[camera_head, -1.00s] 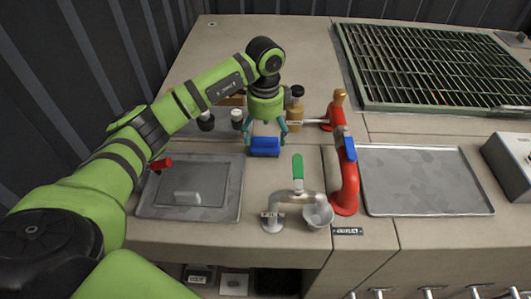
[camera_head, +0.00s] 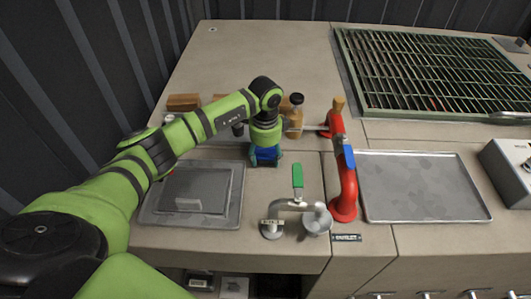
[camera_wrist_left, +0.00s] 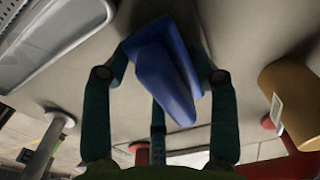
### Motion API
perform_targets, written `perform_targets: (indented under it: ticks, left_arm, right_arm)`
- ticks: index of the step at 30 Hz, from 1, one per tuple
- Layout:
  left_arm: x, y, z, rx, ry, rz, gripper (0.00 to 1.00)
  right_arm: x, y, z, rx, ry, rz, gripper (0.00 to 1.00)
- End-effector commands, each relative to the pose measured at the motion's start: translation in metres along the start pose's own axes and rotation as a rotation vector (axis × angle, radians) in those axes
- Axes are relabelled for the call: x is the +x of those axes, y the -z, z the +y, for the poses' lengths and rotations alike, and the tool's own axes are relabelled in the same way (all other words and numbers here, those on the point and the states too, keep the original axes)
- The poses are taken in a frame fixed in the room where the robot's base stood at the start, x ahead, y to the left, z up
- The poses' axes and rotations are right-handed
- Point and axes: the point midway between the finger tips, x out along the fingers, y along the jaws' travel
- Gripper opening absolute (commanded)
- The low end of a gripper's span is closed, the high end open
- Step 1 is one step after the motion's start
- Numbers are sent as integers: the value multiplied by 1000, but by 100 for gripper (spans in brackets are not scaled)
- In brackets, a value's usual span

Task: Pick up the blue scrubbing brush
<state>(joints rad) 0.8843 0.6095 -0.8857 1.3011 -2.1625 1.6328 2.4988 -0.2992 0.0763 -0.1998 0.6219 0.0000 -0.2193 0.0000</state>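The blue scrubbing brush (camera_head: 264,154) is on the counter behind the curved pipe, partly covered by my left gripper (camera_head: 266,160). The left gripper points down from above, with its teal fingers on either side of the brush. In the left wrist view the brush (camera_wrist_left: 165,75) lies between the fingers of the left gripper (camera_wrist_left: 163,62), its long side slanting. The fingers look spread around it, their tips close to its sides; I cannot tell whether they touch it. My right gripper is not in view.
A red pipe (camera_head: 343,175) with a blue handle stands right of the brush. A grey pipe with a green lever (camera_head: 298,178) stands in front. Trays lie left (camera_head: 235,205) and right (camera_head: 425,205).

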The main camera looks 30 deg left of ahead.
Motion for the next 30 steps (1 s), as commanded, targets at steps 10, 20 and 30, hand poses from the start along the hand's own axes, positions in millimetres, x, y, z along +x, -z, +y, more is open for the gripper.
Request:
perform_targets:
  ticks: [10,20,30]
  left_arm:
    - [0,0,0,0,-1,-1,23]
    - [-21,0,-1,0,3,1,23]
    - [-73,44,39,8,2,4,23]
  right_arm:
    - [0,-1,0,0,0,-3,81]
    - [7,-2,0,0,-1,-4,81]
    - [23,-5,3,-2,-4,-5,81]
